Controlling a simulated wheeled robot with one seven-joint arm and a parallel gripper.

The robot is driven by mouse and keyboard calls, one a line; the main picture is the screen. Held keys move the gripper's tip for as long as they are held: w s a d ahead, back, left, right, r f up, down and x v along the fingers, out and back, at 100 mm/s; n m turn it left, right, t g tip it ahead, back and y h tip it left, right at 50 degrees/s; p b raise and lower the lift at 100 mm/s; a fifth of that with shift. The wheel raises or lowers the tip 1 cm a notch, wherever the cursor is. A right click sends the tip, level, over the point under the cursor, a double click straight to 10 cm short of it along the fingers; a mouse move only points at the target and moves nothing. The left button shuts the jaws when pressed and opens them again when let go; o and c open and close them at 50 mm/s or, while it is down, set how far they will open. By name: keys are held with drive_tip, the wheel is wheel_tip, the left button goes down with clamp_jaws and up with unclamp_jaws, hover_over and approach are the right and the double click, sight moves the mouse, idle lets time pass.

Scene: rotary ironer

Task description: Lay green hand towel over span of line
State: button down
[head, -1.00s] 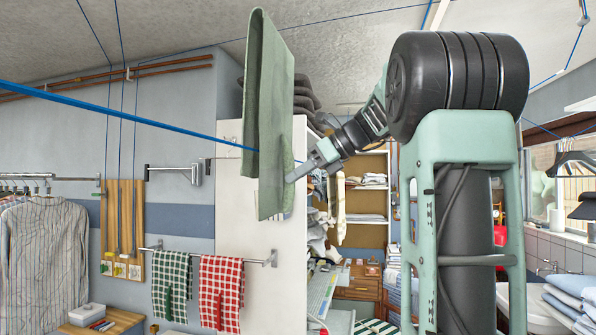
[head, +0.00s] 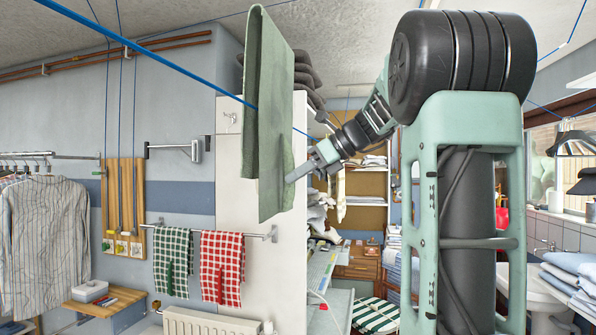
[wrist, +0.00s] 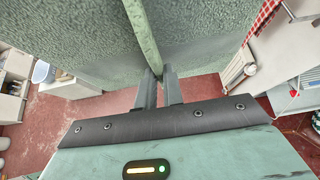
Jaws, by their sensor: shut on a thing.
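The green hand towel (head: 270,150) hangs upright as a tall folded strip in the middle of the head view. My gripper (head: 290,178) is shut on its lower right edge. In the wrist view the towel (wrist: 80,35) fills the top, and the gripper (wrist: 160,74) pinches an edge of it. The blue line (head: 150,55) runs down from the upper left to the towel. It seems to pass between the towel's two layers, well below its top fold, and shows again at the right. Whether it touches the cloth I cannot tell.
A white cabinet (head: 230,200) stands behind the towel, with dark folded cloths on top. A wall rail carries a green checked towel (head: 173,255) and a red checked towel (head: 221,262). Striped shirts (head: 45,235) hang at the left. Other thin blue lines cross near the ceiling.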

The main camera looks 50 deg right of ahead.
wheel_tip(320, 180, down, 20)
drive_tip(key=b, duration=1.2)
drive_tip(key=shift+r, duration=0.15)
idle(0.3)
drive_tip(key=shift+f, duration=0.4)
idle(0.4)
drive_tip(key=c, duration=1.5)
unclamp_jaws()
drive_tip(key=shift+o, duration=0.2)
drive_tip(key=v, duration=1.7)
drive_tip(key=shift+d+b, duration=0.15)
drive_tip(key=shift+b, duration=0.3)
drive_tip(key=shift+s, duration=0.15)
